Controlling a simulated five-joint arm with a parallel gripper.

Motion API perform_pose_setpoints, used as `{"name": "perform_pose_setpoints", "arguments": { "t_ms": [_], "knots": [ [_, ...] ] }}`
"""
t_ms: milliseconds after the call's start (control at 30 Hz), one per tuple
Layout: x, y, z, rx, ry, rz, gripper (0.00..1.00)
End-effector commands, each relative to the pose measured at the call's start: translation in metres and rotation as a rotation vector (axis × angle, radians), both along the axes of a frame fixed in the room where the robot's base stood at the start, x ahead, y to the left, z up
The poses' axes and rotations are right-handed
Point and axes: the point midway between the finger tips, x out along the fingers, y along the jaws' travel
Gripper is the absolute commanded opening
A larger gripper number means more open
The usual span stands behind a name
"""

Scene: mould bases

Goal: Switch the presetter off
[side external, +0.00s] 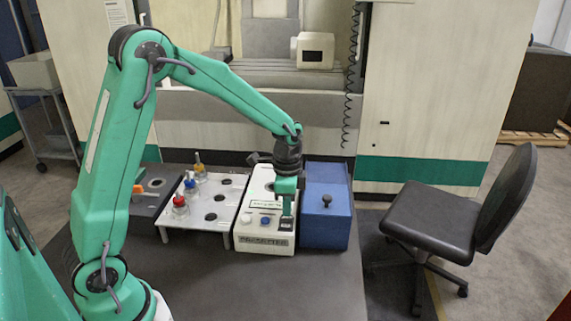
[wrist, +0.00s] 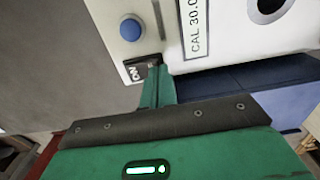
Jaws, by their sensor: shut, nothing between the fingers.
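The presetter (side external: 264,242) is a white box on the dark bench, with its name on a front label, a white knob and a blue button (side external: 265,220) on top. The blue button also shows in the wrist view (wrist: 130,28). Beside it in the wrist view is a dark switch (wrist: 136,74) with pale "ON" lettering, partly hidden by my fingers. My gripper (side external: 287,217) is shut and empty, pointing down over the presetter's front right corner. In the wrist view its tip (wrist: 155,72) is at the switch; I cannot tell if it touches, nor which way the switch is set.
A blue box (side external: 326,225) with a black knob stands close on the presetter's right. A white rack (side external: 215,216) with red, blue and orange-topped holders stands on its left. A dark grey block (side external: 148,200) is further left. The bench front (side external: 270,290) is clear. A chair stands right.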

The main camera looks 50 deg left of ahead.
Motion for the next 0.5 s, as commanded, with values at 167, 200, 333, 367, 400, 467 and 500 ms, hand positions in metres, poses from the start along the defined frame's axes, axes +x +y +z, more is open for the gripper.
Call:
{"name": "perform_pose_setpoints", "arguments": {
  "t_ms": [167,200,333,367,400,467,500],
  "knots": [
    [-0.0003,0.0000,-0.0022,0.000,0.001,0.000,0.00],
    [-0.0004,-0.0001,-0.0026,0.000,0.001,0.000,0.00],
    [-0.0005,-0.0001,-0.0040,0.000,0.001,0.000,0.00],
    [-0.0005,-0.0001,-0.0043,0.000,0.001,0.000,0.00],
    [-0.0004,0.0000,-0.0045,0.000,0.001,0.000,0.00],
    [-0.0004,-0.0001,-0.0042,-0.001,0.001,0.000,0.00],
    [-0.0003,0.0000,-0.0039,0.000,0.000,0.000,0.00]
  ]
}}
